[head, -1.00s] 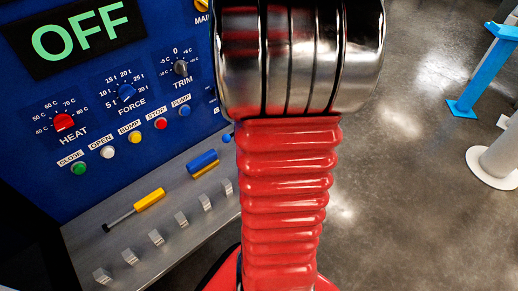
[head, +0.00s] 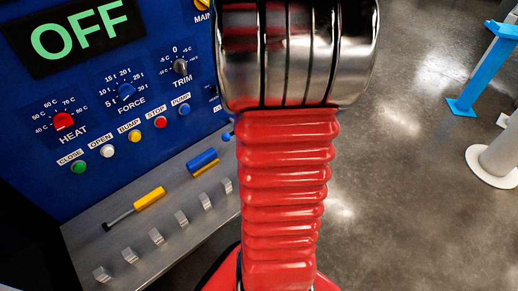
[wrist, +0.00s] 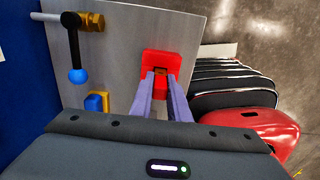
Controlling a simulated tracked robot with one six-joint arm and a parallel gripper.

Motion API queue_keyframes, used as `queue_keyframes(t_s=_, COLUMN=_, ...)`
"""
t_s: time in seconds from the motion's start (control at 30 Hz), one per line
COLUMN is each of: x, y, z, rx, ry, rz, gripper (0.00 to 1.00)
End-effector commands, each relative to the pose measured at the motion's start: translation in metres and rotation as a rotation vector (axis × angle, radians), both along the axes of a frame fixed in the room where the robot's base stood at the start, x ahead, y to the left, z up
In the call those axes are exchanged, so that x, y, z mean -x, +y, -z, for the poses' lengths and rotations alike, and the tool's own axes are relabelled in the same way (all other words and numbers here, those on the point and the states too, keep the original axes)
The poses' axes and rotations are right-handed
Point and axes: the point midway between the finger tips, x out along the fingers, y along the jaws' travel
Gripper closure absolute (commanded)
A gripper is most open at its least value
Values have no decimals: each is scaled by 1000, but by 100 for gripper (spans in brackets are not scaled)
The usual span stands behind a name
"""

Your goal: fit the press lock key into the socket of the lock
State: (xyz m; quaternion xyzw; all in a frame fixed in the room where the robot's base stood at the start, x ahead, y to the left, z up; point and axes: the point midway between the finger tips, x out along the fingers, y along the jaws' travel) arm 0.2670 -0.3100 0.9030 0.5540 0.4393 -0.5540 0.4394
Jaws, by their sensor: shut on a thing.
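In the wrist view, my gripper (wrist: 161,76) has its two grey-violet fingers shut on a small brown-orange piece (wrist: 159,71), which I take as the press lock key. Most of the key is hidden between the fingers. A red block (wrist: 162,55), which looks like the lock, lies right at the fingertips against the grey metal panel. Its dark middle is mostly covered by the fingers and the held piece. I cannot tell whether the key is inside the socket or just in front of it. In the head view my arm hides the gripper, key and lock.
In the head view, a blue control panel (head: 130,128) with knobs and buttons stands above a grey ledge (head: 85,232). The ledge bears a yellow-handled tool (head: 149,198) and a blue-and-yellow block (head: 203,161). A lever with a blue ball (wrist: 78,75) stands left of the fingers in the wrist view.

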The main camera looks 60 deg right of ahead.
Motion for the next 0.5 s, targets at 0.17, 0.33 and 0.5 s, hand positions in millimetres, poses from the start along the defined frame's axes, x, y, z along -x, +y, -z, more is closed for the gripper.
queue_keyframes(t_s=0.17, x=0, y=0, z=3, rx=0, ry=0, rz=0, gripper=100)
queue_keyframes(t_s=0.33, x=0, y=0, z=7, rx=-1, ry=1, rz=0, gripper=100)
queue_keyframes(t_s=0.5, x=0, y=1, z=9, rx=-1, ry=1, rz=-1, gripper=100)
